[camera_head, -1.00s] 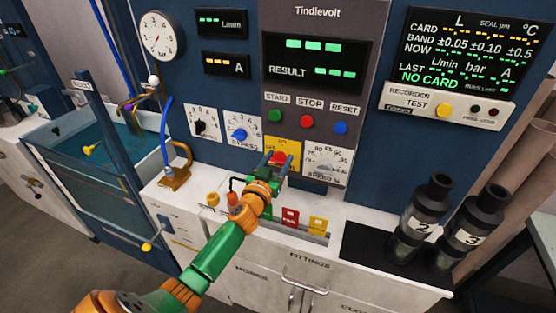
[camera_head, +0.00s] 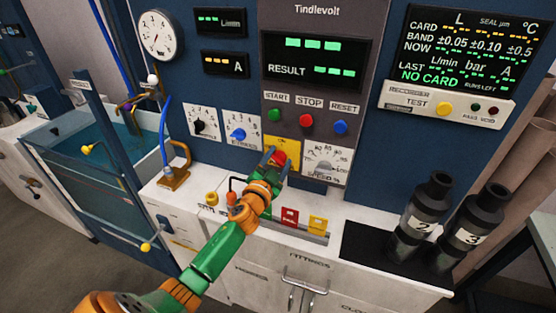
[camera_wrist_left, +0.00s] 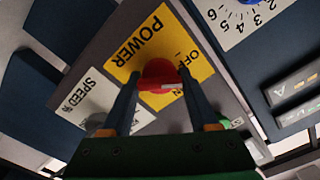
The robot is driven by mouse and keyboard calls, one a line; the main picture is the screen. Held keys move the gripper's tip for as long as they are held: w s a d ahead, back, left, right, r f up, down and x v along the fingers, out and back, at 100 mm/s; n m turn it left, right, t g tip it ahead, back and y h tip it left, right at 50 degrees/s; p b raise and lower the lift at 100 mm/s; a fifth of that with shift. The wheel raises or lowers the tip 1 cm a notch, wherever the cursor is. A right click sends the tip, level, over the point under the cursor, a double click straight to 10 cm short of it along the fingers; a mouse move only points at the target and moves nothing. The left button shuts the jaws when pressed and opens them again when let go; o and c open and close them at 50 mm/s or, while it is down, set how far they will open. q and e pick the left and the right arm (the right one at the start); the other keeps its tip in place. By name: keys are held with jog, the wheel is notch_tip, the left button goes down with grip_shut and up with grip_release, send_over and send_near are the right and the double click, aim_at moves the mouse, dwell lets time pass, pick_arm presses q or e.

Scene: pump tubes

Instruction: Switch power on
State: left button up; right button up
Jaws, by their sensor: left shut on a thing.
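The red power knob (camera_head: 278,158) sits on the yellow POWER plate (camera_head: 294,148) at the lower part of the grey Tindlevolt panel. My left gripper (camera_head: 275,161) reaches up to it from below and is shut on the knob. In the left wrist view, the red knob (camera_wrist_left: 158,74) is between the two fingers (camera_wrist_left: 160,92). The yellow plate (camera_wrist_left: 152,45) reads POWER, with OFF and a partly hidden ON beside the knob. A white mark on the knob lies near the ON lettering. My right gripper is not in view.
The speed dial (camera_head: 324,163) is close to the right of the knob. Green START (camera_head: 275,115), red STOP (camera_head: 307,121) and blue RESET (camera_head: 340,127) buttons are above. Black cylinders (camera_head: 425,215) stand at right.

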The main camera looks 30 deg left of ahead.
pick_arm(q)
jog(key=m, duration=0.5)
jog(key=shift+f+m, duration=0.1)
jog(key=shift+m, duration=0.2)
jog(key=m, duration=0.4)
jog(key=shift+d+f+m, duration=0.1)
jog(key=shift+m, duration=0.3)
jog(key=o, duration=1.4)
jog(key=shift+s, duration=0.1)
jog(key=v, duration=0.7)
jog(key=shift+b, duration=0.35)
